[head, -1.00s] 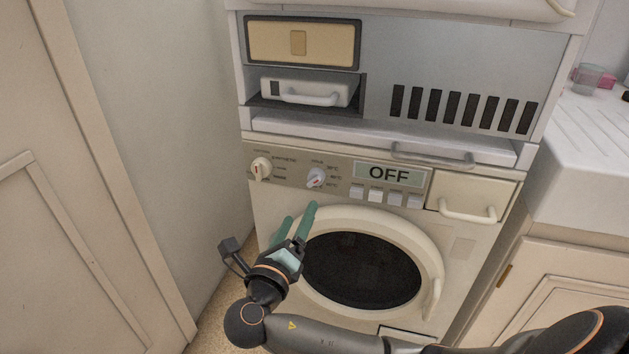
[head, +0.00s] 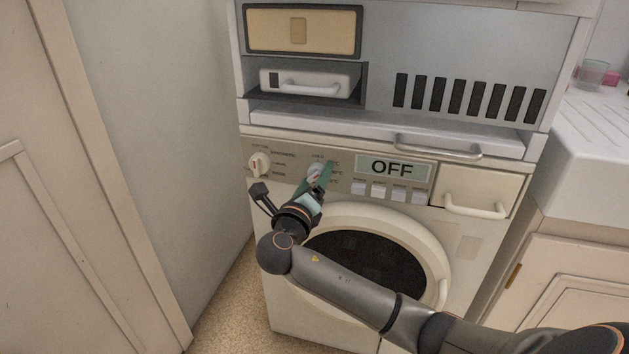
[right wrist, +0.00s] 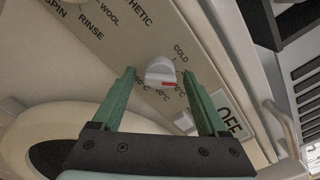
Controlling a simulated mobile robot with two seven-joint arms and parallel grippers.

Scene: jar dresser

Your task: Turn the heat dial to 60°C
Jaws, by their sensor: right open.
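The heat dial (head: 313,172) is a small white knob on the washing machine's control panel, partly hidden by my right gripper in the head view. In the right wrist view the dial (right wrist: 160,70) shows a red mark on its lower right side, facing the temperature labels. My left gripper is not in view.
The programme dial (head: 259,163) sits left on the panel. The display (head: 392,168) reads OFF, with white buttons (head: 379,192) below it. A detergent drawer (head: 476,191) is to the right. The round door (head: 430,232) lies below, and a handled ledge (head: 438,147) overhangs the panel.

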